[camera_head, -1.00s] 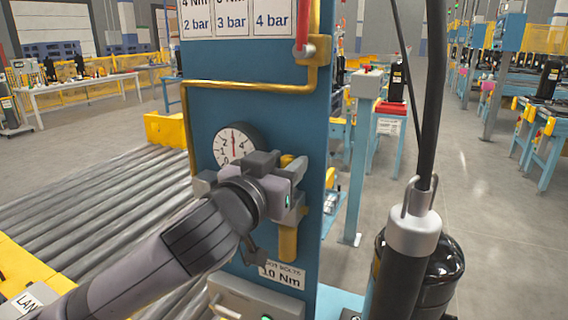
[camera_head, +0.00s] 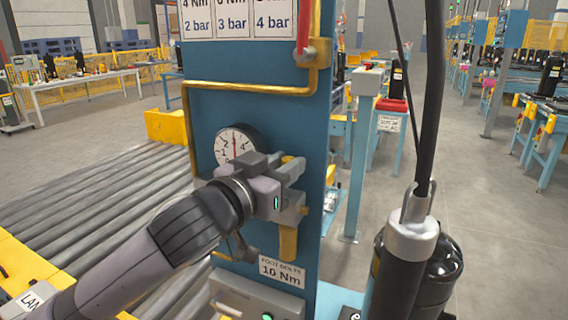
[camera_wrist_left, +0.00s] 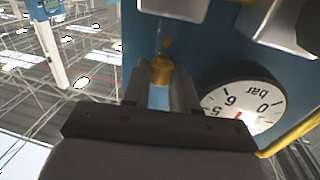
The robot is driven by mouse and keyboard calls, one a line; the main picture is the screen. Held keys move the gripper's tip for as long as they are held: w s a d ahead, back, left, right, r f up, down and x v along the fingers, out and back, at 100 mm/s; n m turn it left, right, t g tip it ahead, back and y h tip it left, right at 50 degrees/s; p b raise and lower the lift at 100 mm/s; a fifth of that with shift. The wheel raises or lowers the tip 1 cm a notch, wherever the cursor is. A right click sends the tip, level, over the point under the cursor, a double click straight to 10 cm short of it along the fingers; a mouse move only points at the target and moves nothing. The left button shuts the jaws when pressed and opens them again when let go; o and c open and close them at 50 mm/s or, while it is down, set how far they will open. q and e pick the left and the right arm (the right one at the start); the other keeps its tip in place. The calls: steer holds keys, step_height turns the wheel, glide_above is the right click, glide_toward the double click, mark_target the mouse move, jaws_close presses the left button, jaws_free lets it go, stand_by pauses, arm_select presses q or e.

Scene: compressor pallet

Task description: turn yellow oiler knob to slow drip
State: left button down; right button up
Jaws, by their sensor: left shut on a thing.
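The yellow oiler knob (camera_head: 288,159) is on the blue panel (camera_head: 260,120), right of a round pressure gauge (camera_head: 232,146). My left gripper (camera_head: 292,170) is at the knob, its fingers pointing at the panel and partly covering it. In the left wrist view, the two fingers (camera_wrist_left: 163,88) stand on either side of the brassy yellow knob (camera_wrist_left: 174,74) and are shut on it. A yellow cylindrical part (camera_head: 288,243) hangs below the gripper. The knob's exact angle and any drip cannot be seen. My right gripper is out of view.
A yellow pipe (camera_head: 250,87) and a red handle (camera_head: 303,30) are above the gripper. A black tool with a silver cap (camera_head: 411,238) hangs from a cable at right. A "10 Nm" sign (camera_head: 282,271) is below. A roller conveyor (camera_head: 110,205) lies left.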

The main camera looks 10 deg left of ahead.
arm_select(q)
steer(key=c, duration=1.2)
jaws_free()
steer(key=shift+o, duration=0.2)
steer(key=v, duration=0.7)
steer(key=shift+b, duration=0.45)
steer(key=shift+s, duration=0.1)
